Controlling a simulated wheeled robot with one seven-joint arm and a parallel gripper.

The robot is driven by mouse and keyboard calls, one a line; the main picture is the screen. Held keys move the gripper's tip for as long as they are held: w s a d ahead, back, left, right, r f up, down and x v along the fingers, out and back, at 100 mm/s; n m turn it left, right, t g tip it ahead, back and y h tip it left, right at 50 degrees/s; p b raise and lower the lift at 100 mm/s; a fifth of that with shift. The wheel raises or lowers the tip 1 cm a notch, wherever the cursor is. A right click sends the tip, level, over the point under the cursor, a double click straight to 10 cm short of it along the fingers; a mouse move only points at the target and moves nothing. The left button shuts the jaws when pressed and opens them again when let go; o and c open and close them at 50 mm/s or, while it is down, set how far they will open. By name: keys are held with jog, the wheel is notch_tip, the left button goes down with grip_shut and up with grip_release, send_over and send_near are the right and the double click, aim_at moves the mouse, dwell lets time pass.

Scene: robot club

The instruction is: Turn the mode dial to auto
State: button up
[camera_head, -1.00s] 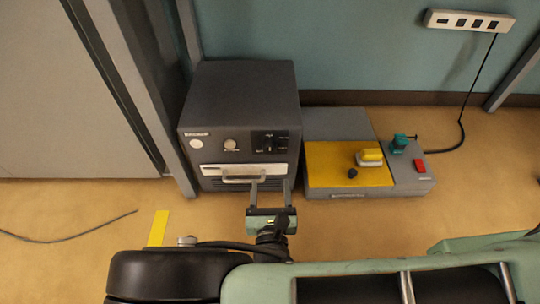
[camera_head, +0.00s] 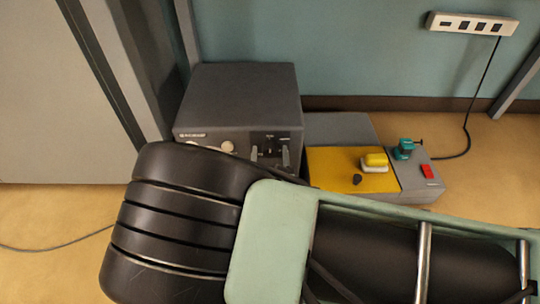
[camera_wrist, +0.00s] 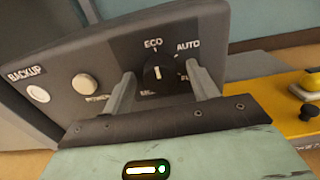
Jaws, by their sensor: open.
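The mode dial (camera_wrist: 159,75) is a round black knob on the front panel of a dark grey cabinet (camera_head: 240,88). The AUTO label (camera_wrist: 188,47) is to the upper right of the dial. My gripper (camera_wrist: 160,80) is open, with one finger on each side of the dial and gaps showing between. I cannot tell whether the fingertips reach the panel. In the head view my gripper (camera_head: 270,156) is at the panel's right part, with my arm covering the cabinet's lower front.
A power strip (camera_head: 472,23) hangs on the wall.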

jog(key=c, duration=1)
jog(key=shift+r+m+p, duration=0.15)
jog(key=shift+m+p, duration=0.15)
jog(key=shift+p, duration=0.35)
jog(key=m+p, duration=0.1)
jog(key=p, duration=0.2)
jog(key=shift+r+m, duration=0.15)
jog(key=shift+m, duration=0.25)
jog(key=m+p, duration=0.3)
jog(key=p, duration=0.2)
jog(key=shift+m, duration=0.3)
jog(key=m+p, duration=0.3)
jog(key=p, duration=0.1)
jog(key=shift+f+m+p, duration=0.3)
jog(key=shift+m+p, duration=0.95)
jog(key=shift+m, duration=0.05)
jog(key=shift+s+f, duration=0.1)
